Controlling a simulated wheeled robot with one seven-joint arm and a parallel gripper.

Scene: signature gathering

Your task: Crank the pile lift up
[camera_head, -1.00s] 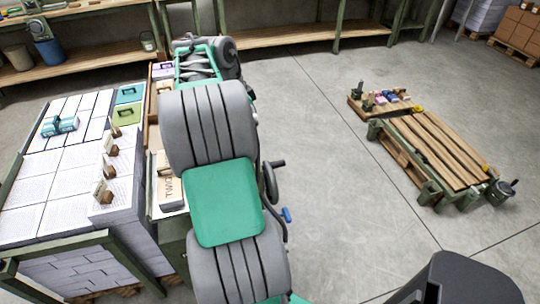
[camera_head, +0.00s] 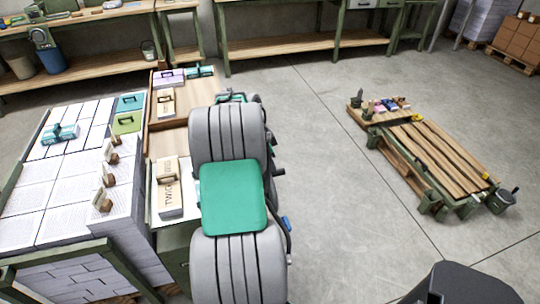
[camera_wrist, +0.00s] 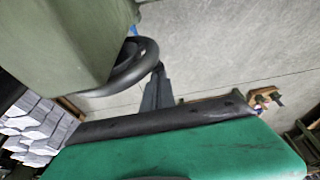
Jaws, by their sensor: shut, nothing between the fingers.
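The blue crank grip (camera_head: 286,223) shows just right of my arm, on a dark crank arm at the side of the machine with the green cabinet (camera_head: 174,248). My arm hides most of this machine and the crank's mount. In the wrist view, a dark handwheel (camera_wrist: 145,62) stands beside a green housing (camera_wrist: 55,40), with a small blue bit (camera_wrist: 133,30) behind it. My gripper (camera_wrist: 158,72) is shut and empty, its grey fingers pointing up just right of the wheel's rim. I cannot tell whether they touch. In the head view my arm hides the gripper.
Paper stacks (camera_head: 70,180) fill the left side, with several small stamps along their edge. The floor between is clear.

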